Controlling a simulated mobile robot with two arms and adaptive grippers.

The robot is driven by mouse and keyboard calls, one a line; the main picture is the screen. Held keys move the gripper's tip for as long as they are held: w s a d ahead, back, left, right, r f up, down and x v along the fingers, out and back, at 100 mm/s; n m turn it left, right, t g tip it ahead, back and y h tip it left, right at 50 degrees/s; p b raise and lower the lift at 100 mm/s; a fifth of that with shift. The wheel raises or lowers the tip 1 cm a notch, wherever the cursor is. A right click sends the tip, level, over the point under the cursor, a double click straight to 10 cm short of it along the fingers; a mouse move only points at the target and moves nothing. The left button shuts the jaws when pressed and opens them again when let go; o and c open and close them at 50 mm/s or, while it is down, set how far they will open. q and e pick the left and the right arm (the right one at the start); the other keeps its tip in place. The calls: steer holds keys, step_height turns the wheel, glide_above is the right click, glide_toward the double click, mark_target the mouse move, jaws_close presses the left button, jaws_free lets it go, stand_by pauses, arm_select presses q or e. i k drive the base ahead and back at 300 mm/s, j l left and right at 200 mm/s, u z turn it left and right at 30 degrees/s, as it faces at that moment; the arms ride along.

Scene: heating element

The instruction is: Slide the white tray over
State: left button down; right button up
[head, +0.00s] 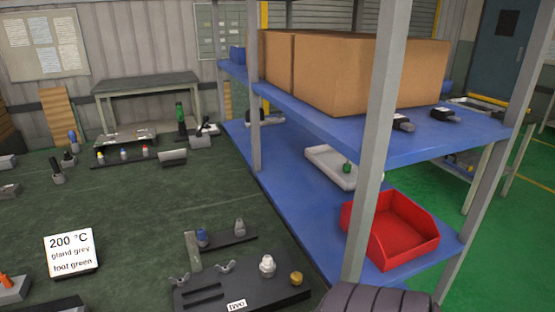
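The white tray (328,163) lies on the lower blue shelf of the rack, behind the red bin, partly hidden by a grey rack post. A small green object (347,168) sits in or on it. Neither gripper shows clearly. A dark ribbed rounded part at the bottom edge, right of centre, seems to be part of my own arm. No fingers are visible, and nothing is seen touching the tray.
A red bin (419,243) stands at the near end of the lower shelf (290,205). Grey posts (375,150) frame the shelf. A dark workbench (130,225) at left holds fittings, a black fixture (215,292) and a sign (71,251).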

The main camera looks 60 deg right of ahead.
mark_target(328, 161)
steer(key=z, duration=1.9)
steer(key=k+l+z, duration=0.3)
steer(key=k+z, duration=0.15)
steer(key=k, duration=0.15)
steer(key=i+l+z, duration=0.25)
steer(key=z, duration=0.15)
steer(key=i+l+z, duration=0.55)
steer(key=z, duration=0.2)
steer(key=i+z, duration=0.35)
steer(key=i+l+z, duration=0.1)
steer(key=i+z, duration=0.25)
steer(key=i, duration=0.8)
steer(key=i+j+u, duration=0.1)
steer(key=i+u, duration=0.85)
steer(key=i+l+u, duration=0.3)
steer(key=u, duration=0.15)
steer(key=i+u, duration=0.25)
steer(key=u, duration=0.15)
steer(key=i+u, duration=0.3)
steer(key=u, duration=0.15)
steer(key=i+u, duration=0.25)
steer(key=u, duration=0.15)
steer(key=i+l+u, duration=0.2)
steer(key=u, duration=0.25)
steer(key=i+l+u, duration=0.2)
steer(key=l+u, duration=0.2)
steer(key=i+l+u, duration=0.15)
steer(key=u, duration=0.3)
steer(key=l, duration=0.1)
